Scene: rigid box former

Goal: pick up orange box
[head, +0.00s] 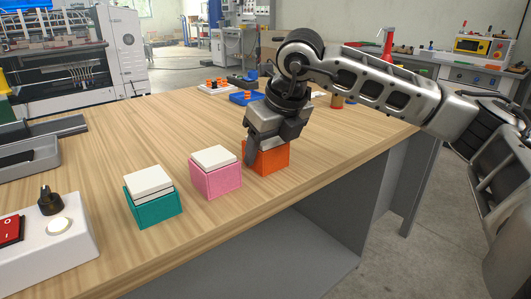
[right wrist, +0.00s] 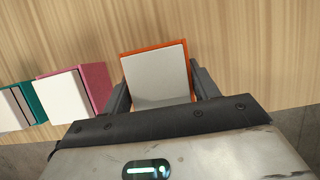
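The orange box (head: 267,157) stands on the wooden table at the right end of a row of boxes. In the right wrist view its white top (right wrist: 158,76) faces the camera, with a thin orange edge showing. My right gripper (head: 262,150) is over the box from above. In the right wrist view its two fingers (right wrist: 160,88) stand on either side of the box, with a narrow gap visible at least on the right. Its lower fingers are partly hidden in the head view. My left gripper is in neither view.
A pink box (head: 216,180) with a white top stands left of the orange one, then a teal box (head: 153,207). A control box (head: 45,247) with a red switch is at the near left. Blue trays (head: 245,98) lie behind. The table's front edge is close.

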